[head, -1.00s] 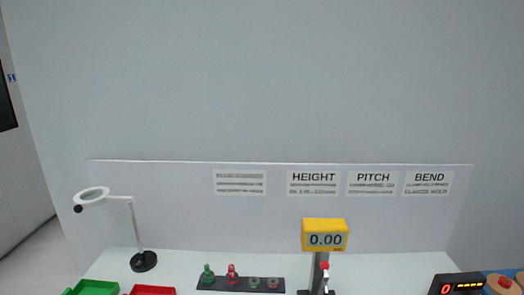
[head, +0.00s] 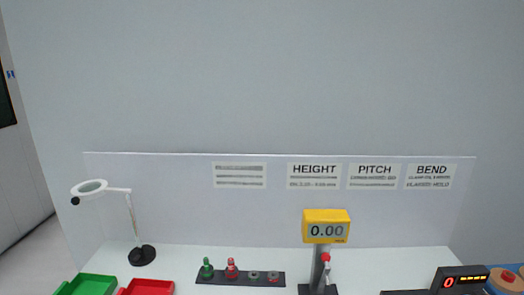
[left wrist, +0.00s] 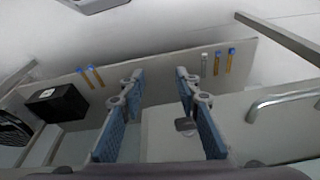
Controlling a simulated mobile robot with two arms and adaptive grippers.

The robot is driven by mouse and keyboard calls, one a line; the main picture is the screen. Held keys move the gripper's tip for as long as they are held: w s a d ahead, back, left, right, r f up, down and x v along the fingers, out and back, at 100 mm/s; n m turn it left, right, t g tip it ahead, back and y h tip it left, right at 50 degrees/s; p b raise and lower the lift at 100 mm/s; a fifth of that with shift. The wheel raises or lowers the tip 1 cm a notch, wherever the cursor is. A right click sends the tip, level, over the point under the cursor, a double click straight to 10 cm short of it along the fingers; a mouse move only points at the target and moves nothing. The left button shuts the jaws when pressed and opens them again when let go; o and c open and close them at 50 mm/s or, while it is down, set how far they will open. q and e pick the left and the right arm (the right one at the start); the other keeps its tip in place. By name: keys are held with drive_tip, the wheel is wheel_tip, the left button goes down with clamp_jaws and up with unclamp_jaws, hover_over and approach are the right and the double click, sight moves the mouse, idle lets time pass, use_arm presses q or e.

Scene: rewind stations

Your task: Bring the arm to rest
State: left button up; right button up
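My left gripper (left wrist: 160,85) shows in the left wrist view, with its two blue-padded fingers spread apart and nothing between them. It faces a pale panel (left wrist: 160,145) with a metal handle on it. Neither of my arms shows in the head view. My right gripper is in no view.
The white table carries a magnifier lamp (head: 137,225), a green tray (head: 88,285), a red tray (head: 147,287), a dark strip with small knobs (head: 240,278), a yellow gauge reading 0.00 (head: 326,227) and a black counter (head: 459,280). A low backboard (head: 275,215) stands behind.

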use_arm(q)
drive_tip(key=s+f+b, duration=0.1)
drive_tip(key=s+f, duration=0.2)
drive_tip(key=f, duration=0.4)
drive_tip(key=s+a+f+g+b, duration=0.1)
drive_tip(key=s+f, duration=0.1)
drive_tip(key=f, duration=0.5)
drive_tip(key=s+f+b, duration=0.1)
drive_tip(key=s+f, duration=0.2)
drive_tip(key=f, duration=0.4)
drive_tip(key=s+a+f+b, duration=0.2)
drive_tip(key=s+f+b, duration=0.1)
drive_tip(key=s+f, duration=0.8)
drive_tip(key=shift+s+a+f+g, duration=0.2)
drive_tip(key=shift+s+g, duration=0.2)
drive_tip(key=shift+s, duration=0.15)
